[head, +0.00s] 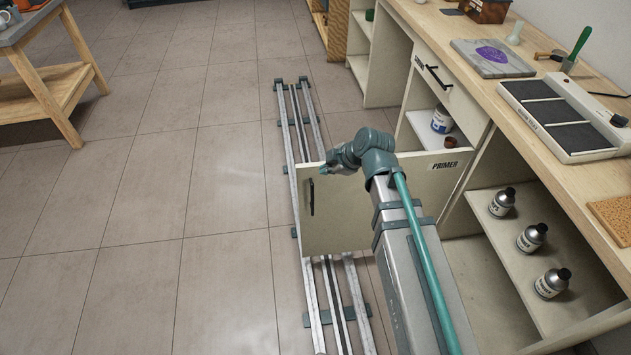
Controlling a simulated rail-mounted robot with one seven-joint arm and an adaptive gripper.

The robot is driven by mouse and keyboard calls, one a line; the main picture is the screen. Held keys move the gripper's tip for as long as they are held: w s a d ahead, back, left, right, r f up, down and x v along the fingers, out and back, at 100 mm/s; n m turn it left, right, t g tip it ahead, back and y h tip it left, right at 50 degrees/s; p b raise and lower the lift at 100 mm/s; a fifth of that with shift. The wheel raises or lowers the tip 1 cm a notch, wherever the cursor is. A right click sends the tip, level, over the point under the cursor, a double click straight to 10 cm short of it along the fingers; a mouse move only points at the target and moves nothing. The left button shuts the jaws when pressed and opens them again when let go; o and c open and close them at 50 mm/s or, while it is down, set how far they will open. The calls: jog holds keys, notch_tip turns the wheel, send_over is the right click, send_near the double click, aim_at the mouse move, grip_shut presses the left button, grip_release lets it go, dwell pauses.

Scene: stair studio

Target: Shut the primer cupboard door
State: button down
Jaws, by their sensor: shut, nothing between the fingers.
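The primer cupboard door (345,217) stands open in the head view, swung out from the cabinet across the floor rails. It is a pale panel with a PRIMER label near its hinge side and a dark vertical handle (311,196) near its left edge. The open cupboard (418,119) shows a shelf with a labelled tin (442,120) and a small brown pot. My gripper (328,171) is shut and empty at the door's top edge, near the handle end. I cannot tell whether it touches the door. My arm hides part of the door.
The wooden worktop (548,130) runs along the right, with a drawer under it. An open shelf (510,250) below holds three labelled bottles. Rails (293,130) run along the floor. A wooden bench (60,85) stands at far left. The tiled floor between is clear.

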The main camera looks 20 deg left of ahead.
send_near(306, 179)
jog(key=x, duration=0.5)
jog(key=shift+a+f, duration=0.1)
dwell(0.3)
